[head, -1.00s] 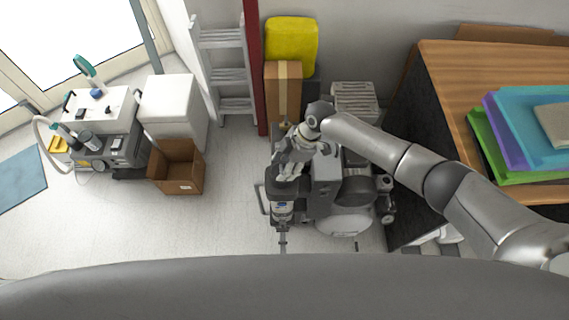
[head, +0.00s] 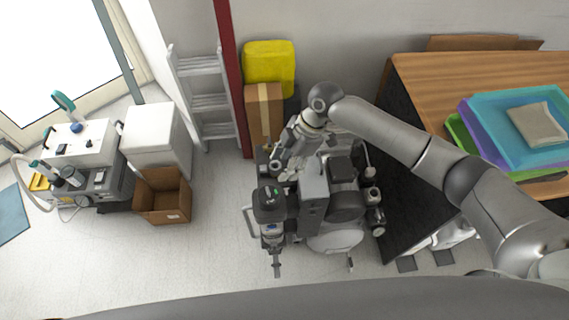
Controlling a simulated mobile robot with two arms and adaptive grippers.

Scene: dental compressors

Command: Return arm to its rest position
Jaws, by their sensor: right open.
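My right arm comes in from the lower right and bends down at its wrist. My right gripper (head: 280,168) hangs at the back left of the dental compressor (head: 315,195), above the dark-topped cylinder (head: 270,205). The gripper is open, and I see nothing held in it. Whether it touches the compressor cannot be told from above. The compressor is a grey and black unit with a round tank (head: 335,238) at its front. My left gripper is not in view.
A wooden table (head: 430,85) with stacked coloured trays (head: 510,120) stands at the right. A yellow case (head: 269,65), cardboard box (head: 262,112) and ladder (head: 203,100) are by the wall. An open brown box (head: 163,197) and white cabinet (head: 155,140) stand left. Floor between is clear.

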